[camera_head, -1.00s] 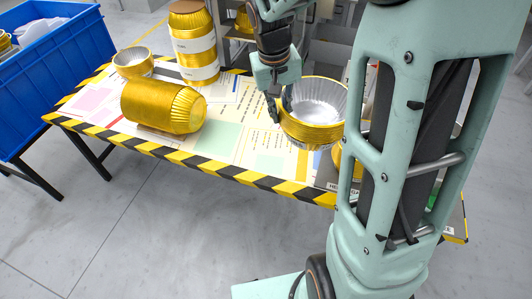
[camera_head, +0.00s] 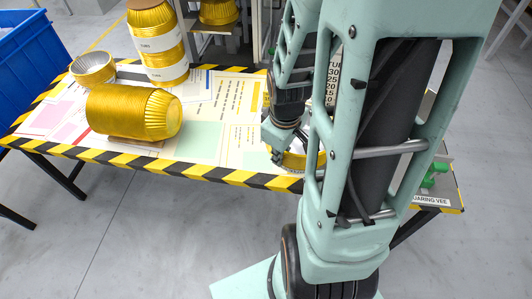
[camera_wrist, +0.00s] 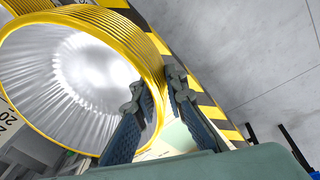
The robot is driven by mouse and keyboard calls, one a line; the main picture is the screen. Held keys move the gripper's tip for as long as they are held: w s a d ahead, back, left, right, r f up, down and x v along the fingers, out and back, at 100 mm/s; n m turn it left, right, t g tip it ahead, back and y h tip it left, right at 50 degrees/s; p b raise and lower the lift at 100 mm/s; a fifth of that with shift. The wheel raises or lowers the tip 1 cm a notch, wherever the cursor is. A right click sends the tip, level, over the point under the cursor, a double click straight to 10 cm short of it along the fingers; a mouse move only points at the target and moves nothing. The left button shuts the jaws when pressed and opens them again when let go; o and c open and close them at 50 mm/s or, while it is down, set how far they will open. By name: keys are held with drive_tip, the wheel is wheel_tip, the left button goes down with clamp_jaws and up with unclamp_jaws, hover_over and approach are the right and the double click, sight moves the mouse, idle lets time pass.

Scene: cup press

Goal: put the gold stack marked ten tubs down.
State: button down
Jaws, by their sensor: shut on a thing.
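The gold stack of nested tubs (camera_wrist: 158,82) fills the left of the wrist view, with its silver, pleated inside facing me. My gripper (camera_wrist: 160,88) is shut on its wall, one finger on the inside and one on the outside. In the head view, my gripper (camera_head: 270,148) is low over the right part of the table, and a strip of the gold stack (camera_head: 293,160) shows beside it. My own arm hides most of the stack there. I cannot tell whether its underside touches anything.
A gold roll of tubs (camera_head: 130,112) lies on its side on the table (camera_head: 195,170). A small open tub (camera_head: 93,68) and a tall banded stack (camera_head: 158,42) stand behind it. A numbered board (camera_head: 333,80) is partly behind my arm. A blue bin (camera_head: 25,55) is far left.

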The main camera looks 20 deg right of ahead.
drive_tip(key=shift+f, duration=0.35)
drive_tip(key=shift+w+a+f+b, duration=0.55)
drive_tip(key=shift+w+f+b, duration=1.55)
drive_tip(key=shift+w+b, duration=0.1)
drive_tip(key=shift+w+a+f+b, duration=0.55)
drive_tip(key=shift+w+f+b, duration=1.55)
drive_tip(key=shift+w+b, duration=0.1)
drive_tip(key=shift+w+a+f+b, duration=0.55)
drive_tip(key=shift+w+f+b, duration=1.55)
drive_tip(key=shift+w+b, duration=0.1)
drive_tip(key=shift+f, duration=0.15)
drive_tip(key=c, duration=2)
unclamp_jaws()
drive_tip(key=shift+o, duration=0.2)
